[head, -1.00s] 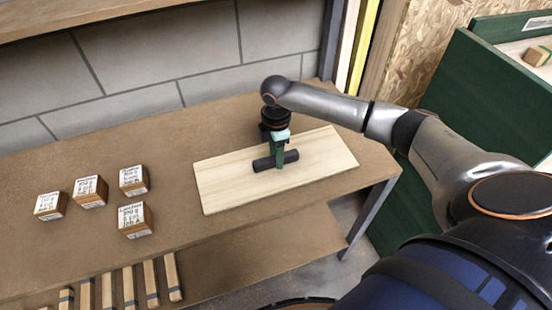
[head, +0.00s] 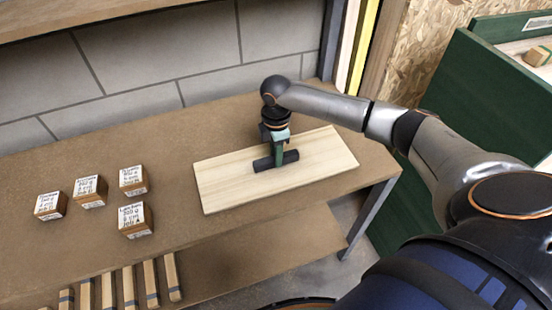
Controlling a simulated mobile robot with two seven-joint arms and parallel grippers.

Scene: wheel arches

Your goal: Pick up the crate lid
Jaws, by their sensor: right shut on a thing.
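The crate lid (head: 318,162) is a pale flat wooden board with a dark bar-shaped handle (head: 263,164) across its middle. It lies on the brown workbench near the bench's right end. My right gripper (head: 278,158) reaches down from above and is shut on the handle. The lid appears flat at the bench top; I cannot tell any gap beneath it. My left gripper does not show.
Several small labelled wooden blocks (head: 134,219) stand on the bench (head: 110,160) to the left. Several wooden sticks (head: 129,287) lie lower at the front left. A green-walled container (head: 450,110) stands at the right.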

